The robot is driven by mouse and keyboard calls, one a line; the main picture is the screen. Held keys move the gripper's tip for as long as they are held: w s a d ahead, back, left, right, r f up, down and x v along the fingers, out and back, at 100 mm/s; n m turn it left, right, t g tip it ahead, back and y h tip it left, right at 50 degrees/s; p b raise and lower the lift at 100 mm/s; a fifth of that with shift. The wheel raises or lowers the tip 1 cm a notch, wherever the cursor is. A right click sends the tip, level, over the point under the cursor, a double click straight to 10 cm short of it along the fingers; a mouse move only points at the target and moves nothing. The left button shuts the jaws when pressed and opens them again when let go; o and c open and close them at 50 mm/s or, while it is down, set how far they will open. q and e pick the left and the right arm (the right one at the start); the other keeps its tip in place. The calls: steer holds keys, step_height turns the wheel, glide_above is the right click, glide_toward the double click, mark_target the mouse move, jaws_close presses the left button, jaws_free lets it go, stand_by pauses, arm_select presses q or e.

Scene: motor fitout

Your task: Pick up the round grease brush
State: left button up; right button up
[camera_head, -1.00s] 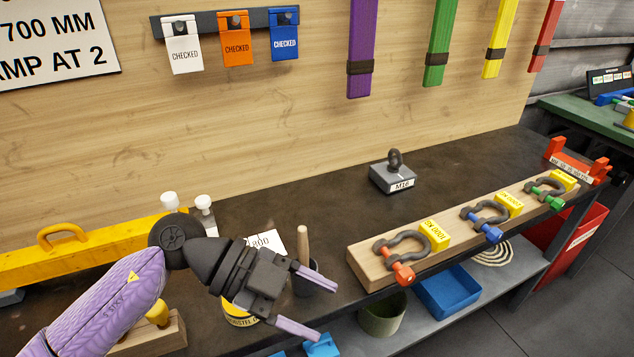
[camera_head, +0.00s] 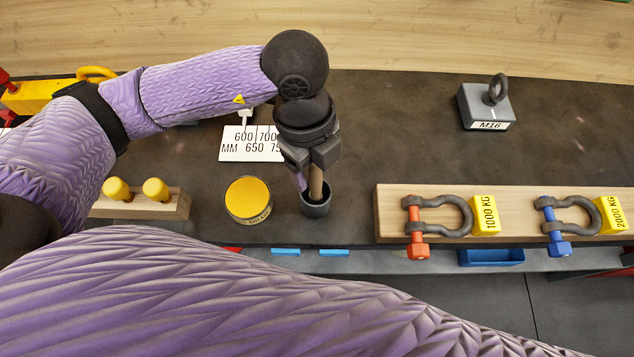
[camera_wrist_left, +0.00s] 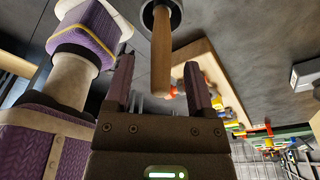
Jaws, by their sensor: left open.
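The grease brush stands in a small dark cup (camera_head: 316,207) on the bench, and its wooden handle (camera_head: 316,182) points up. The bristles are hidden in the cup. My left gripper (camera_head: 309,186) points down over the cup, open, with its fingers at the handle. In the left wrist view the handle (camera_wrist_left: 161,62) runs up between the two spread fingers of the gripper (camera_wrist_left: 158,75), and the cup (camera_wrist_left: 174,12) lies beyond the fingertips. I cannot tell whether a finger touches the handle. My right gripper is not in view.
A tin with a yellow lid (camera_head: 248,197) stands just left of the cup. A wooden block with yellow knobs (camera_head: 180,203) is farther left. A wooden rack with shackles (camera_head: 388,208) lies to the right. A number card (camera_head: 235,152) and an M16 eyebolt block (camera_head: 485,106) are behind.

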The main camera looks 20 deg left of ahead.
arm_select(q)
steer(key=shift+f, duration=0.4)
steer(key=shift+r, duration=0.1)
jaws_close()
